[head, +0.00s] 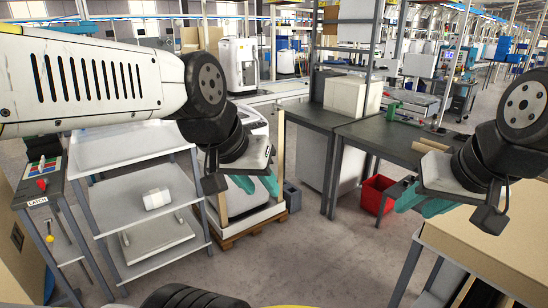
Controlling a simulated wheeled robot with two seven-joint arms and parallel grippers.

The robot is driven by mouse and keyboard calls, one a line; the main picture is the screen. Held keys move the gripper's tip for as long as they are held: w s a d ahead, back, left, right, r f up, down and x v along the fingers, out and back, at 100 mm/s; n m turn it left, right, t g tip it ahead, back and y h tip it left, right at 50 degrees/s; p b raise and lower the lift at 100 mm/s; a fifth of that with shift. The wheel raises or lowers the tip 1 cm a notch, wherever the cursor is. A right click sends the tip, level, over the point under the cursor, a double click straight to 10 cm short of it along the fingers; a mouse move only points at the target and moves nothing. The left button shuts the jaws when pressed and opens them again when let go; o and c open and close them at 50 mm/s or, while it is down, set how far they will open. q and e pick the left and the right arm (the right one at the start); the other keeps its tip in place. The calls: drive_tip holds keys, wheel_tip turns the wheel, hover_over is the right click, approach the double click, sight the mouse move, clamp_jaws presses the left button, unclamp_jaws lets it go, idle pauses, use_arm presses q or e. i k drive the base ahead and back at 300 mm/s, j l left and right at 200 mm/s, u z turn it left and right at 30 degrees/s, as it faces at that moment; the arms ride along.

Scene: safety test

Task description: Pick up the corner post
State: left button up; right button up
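A pale tan corner post (281,155) stands upright at the right corner of a white load (262,202) on a wooden pallet (247,225). A second similar post (222,214) shows at the load's left side, partly hidden by my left arm. My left gripper (257,184), with teal fingertips, hangs in front of the load, left of the right-hand post in the picture. Its fingertips look apart with nothing between them. My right gripper (422,202) is far to the right, near a cardboard-coloured box.
A grey shelf cart (190,236) stands left of the pallet, with a white package (157,198) on it. A narrow stand (38,190) with a red knob is at far left. Dark workbenches (385,140) and a red bin (376,194) stand right. The middle floor is clear.

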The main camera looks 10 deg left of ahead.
sight(281, 113)
drive_tip(key=i+j+u, duration=0.2)
drive_tip(key=i+j, duration=0.8)
